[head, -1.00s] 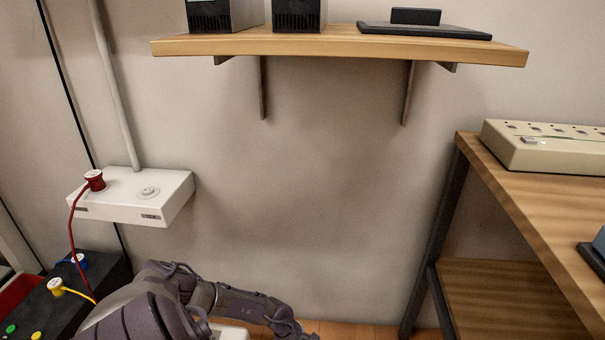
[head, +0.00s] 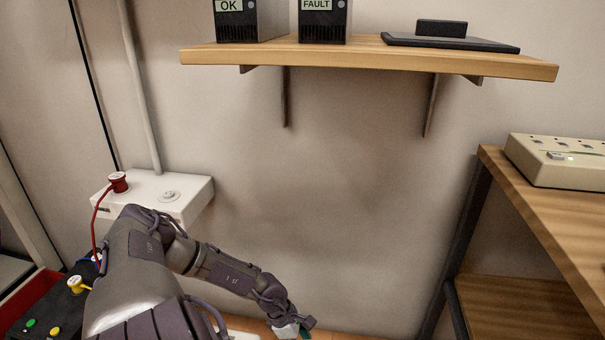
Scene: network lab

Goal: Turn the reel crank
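No reel or crank can be made out in the head view. My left arm comes in from the lower left and reaches toward the bottom middle. My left gripper (head: 296,328) is at the bottom edge, small and partly cut off, and I cannot tell whether it is open or shut. Something whitish shows at it, too unclear to name. My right gripper is not in view.
A white wall box (head: 150,187) with a red plug (head: 118,182) is at left. A black box (head: 42,318) with a yellow plug (head: 77,284) is below it. A wooden shelf (head: 370,60) holds OK and FAULT boxes. A wooden table (head: 545,215) stands right. The middle wall is bare.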

